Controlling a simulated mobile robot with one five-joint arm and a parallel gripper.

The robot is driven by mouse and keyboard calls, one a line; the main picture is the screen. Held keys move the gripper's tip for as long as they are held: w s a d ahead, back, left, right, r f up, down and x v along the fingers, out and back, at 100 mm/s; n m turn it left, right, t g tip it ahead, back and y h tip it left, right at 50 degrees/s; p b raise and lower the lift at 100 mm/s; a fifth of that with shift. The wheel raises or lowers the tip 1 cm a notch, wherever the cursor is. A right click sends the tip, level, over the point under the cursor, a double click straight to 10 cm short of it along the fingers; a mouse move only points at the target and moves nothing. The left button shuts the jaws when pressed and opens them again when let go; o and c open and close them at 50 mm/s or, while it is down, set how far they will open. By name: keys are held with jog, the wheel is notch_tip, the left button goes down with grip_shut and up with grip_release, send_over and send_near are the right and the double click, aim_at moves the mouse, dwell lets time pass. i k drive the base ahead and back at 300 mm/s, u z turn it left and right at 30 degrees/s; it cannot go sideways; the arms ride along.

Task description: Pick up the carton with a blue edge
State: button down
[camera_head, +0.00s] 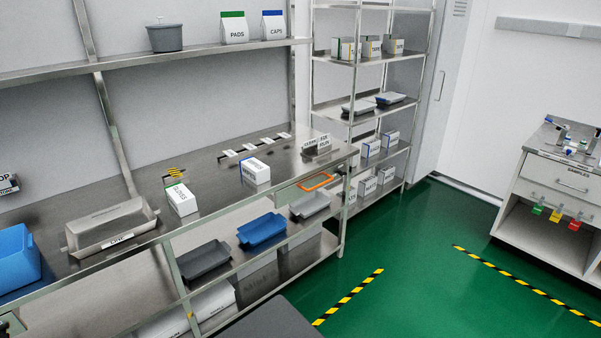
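A white carton with a blue edge (256,172) stands on the steel worktop, right of the middle of its length; its printed label is too small to read. A white carton with a green edge (181,200) stands to its left on the same worktop. Another white carton with a blue top edge, marked CAPS (273,28), stands on the upper wall shelf beside a green-topped carton marked PADS (234,29). My gripper is not in view.
The worktop (215,185) is clear between the two cartons. A grey tray (110,228) and a blue bin (17,258) stand at its left. Trays (262,230) sit on the shelf below. A rack (335,55) with more cartons stands behind. Green floor (400,265) is open at right.

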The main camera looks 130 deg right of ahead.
aim_at(254, 170)
jog(key=z, duration=4.25)
jog(key=i, duration=1)
jog(key=k, duration=0.5)
jog(key=u, duration=2.1)
jog(key=k, duration=0.3)
